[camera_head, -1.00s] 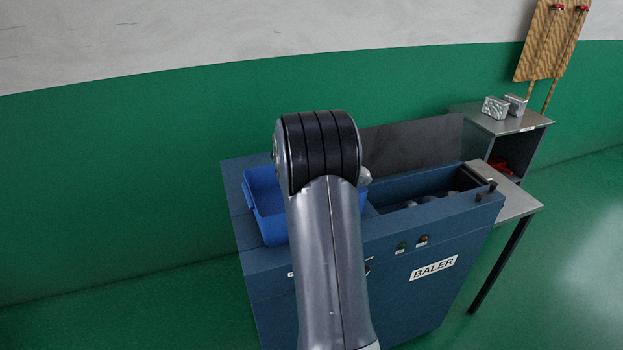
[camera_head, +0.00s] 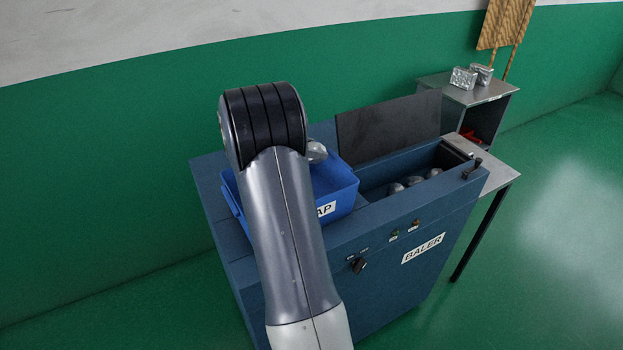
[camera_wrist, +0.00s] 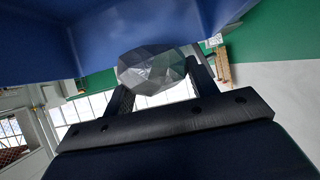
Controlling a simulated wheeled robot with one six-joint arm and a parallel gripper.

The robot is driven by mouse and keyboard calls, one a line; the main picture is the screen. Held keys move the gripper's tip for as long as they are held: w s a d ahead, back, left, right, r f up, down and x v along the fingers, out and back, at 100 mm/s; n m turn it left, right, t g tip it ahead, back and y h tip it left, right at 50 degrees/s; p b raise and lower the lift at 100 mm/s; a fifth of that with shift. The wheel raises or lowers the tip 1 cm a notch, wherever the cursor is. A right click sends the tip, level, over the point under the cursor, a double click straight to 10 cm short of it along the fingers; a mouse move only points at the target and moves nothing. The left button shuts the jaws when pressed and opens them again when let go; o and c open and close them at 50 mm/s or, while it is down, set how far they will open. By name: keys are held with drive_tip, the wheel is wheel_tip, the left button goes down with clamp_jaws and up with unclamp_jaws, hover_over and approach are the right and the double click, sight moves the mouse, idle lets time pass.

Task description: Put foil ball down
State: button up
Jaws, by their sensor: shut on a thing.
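The foil ball (camera_wrist: 152,72), silvery and faceted, is between the two fingers of my gripper (camera_wrist: 160,84) in the wrist view. My gripper is shut on it. Blue surfaces lie close past the ball in that view; I cannot tell whether it touches them. In the head view my arm hides the gripper. A small grey rounded shape beside the arm's top, over the blue scrap bin (camera_head: 341,203), may be the ball or part of my wrist. Several foil lumps (camera_head: 413,181) lie in the open chamber of the blue baler (camera_head: 420,215).
The bin sits on the baler's left part, partly covered by my arm. A dark raised lid (camera_head: 388,130) stands behind the chamber. Two foil blocks (camera_head: 463,78) rest on a grey stand (camera_head: 490,93) at the right. A side table (camera_head: 500,178) adjoins the baler.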

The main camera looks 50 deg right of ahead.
wheel_tip(320, 180, down, 8)
drive_tip(key=shift+f+p, duration=0.2)
drive_tip(key=shift+p, duration=0.75)
drive_tip(key=o, duration=1.5)
drive_tip(key=shift+f+b, duration=0.15)
drive_tip(key=shift+b, duration=0.15)
